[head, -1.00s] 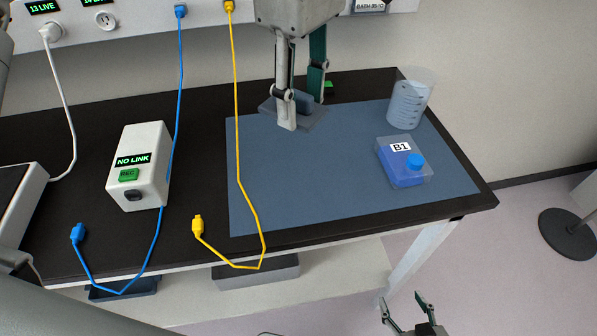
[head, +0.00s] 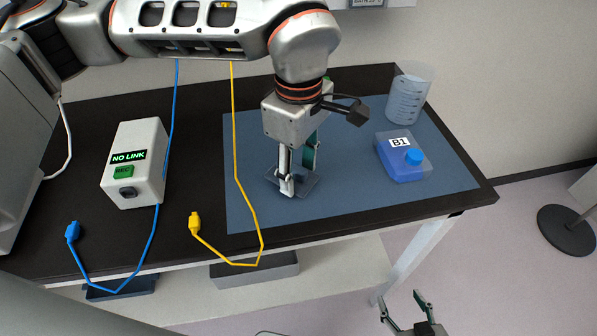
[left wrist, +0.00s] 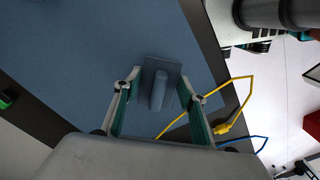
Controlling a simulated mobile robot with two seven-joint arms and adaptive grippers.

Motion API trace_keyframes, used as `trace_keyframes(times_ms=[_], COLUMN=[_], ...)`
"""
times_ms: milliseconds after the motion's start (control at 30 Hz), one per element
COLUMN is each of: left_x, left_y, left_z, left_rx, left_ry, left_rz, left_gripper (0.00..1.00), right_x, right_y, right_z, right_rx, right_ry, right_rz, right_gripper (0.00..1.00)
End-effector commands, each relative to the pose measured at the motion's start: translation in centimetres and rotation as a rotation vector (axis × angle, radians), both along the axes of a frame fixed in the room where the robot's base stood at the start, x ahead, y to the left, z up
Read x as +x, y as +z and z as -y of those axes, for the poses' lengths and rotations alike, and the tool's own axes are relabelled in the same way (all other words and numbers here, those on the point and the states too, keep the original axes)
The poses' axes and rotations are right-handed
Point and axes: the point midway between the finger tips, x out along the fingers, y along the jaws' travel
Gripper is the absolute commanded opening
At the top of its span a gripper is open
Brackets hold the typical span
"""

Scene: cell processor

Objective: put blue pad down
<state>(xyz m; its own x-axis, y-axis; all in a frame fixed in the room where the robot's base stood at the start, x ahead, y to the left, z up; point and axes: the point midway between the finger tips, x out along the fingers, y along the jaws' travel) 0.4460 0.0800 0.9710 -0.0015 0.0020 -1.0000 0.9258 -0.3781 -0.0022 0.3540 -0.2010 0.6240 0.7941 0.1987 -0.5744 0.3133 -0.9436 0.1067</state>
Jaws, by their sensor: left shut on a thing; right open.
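My left gripper (head: 298,178) is shut on the blue pad (head: 307,182), a thin blue-grey plate with a raised grip ridge. The pad is low over the left middle part of the blue mat (head: 350,200). I cannot tell whether its underside touches the mat. In the left wrist view the pad (left wrist: 171,73) lies between the fingertips, with the ridge along its middle and the mat around it. My fingers hide part of the pad in the head view. My right gripper (head: 408,306) is open and empty, low in front of the bench.
A B1 bottle (head: 400,165) and a clear beaker (head: 408,95) stand at the mat's right side. A yellow cable (head: 240,180) crosses the mat's left part. A white NO LINK box (head: 137,165) and a blue cable (head: 160,215) are further left. The mat's middle is free.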

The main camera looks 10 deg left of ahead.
Motion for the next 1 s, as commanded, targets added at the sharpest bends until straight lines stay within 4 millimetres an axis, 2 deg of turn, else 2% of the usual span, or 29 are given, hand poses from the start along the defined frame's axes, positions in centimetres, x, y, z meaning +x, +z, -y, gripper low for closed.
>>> trace_keyframes(times_ms=[100,467,500,567,867,1000], left_x=[-0.05,-0.01,-0.01,-0.01,-0.01,0.04], left_y=[-1.25,-1.62,-1.61,-1.55,-1.5,-0.76], left_z=[0.02,0.02,0.02,0.02,0.02,0.03], left_rx=[-0.001,-0.001,-0.001,-0.001,-0.001,-0.001], left_ry=[-0.001,-0.002,-0.002,-0.001,-0.001,0.0], left_rz=[0.0,0.001,0.001,0.001,0.001,0.003], left_gripper=[0.2,0.2,0.46,0.58,0.58,0.58], right_x=[-0.06,-0.31,-0.29,-0.29,-0.12,-0.02], right_y=[-0.13,-0.77,-0.73,-0.69,-0.36,-0.05], right_z=[0.01,0.06,0.07,0.08,0.07,0.06], right_rx=[-0.001,-0.003,-0.003,-0.003,-0.003,-0.002], right_ry=[0.0,0.001,0.0,0.0,0.001,0.0], right_rz=[-0.002,-0.011,-0.01,-0.01,-0.004,-0.001], right_gripper=[0.58,0.58,0.58,0.58,0.58,0.58])
